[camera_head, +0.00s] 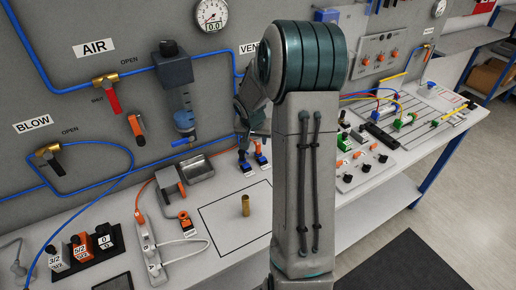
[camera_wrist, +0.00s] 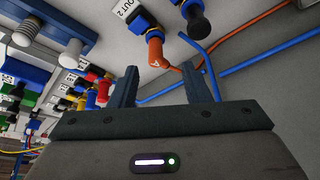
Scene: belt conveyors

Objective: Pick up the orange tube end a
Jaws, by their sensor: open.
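In the wrist view an orange tube end (camera_wrist: 155,52) with a white "A" mark points toward the space between my fingers. A thin orange tube (camera_wrist: 245,28) runs from near it to the upper right. My gripper (camera_wrist: 168,80) is open, with its two dark fingers apart and nothing clearly held between them. The orange end appears beyond the fingertips, and I cannot tell the exact gap. In the head view my arm hides much of the area around my gripper, close to the panel above the bench.
A blue fitting labelled "OUT 2" (camera_wrist: 133,15) and a blue tube (camera_wrist: 240,70) are close by. Several coloured fittings crowd the left of the wrist view. A brass cylinder (camera_head: 246,205) stands in a marked rectangle on the bench. A grey bracket (camera_head: 195,170) stands left of my arm.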

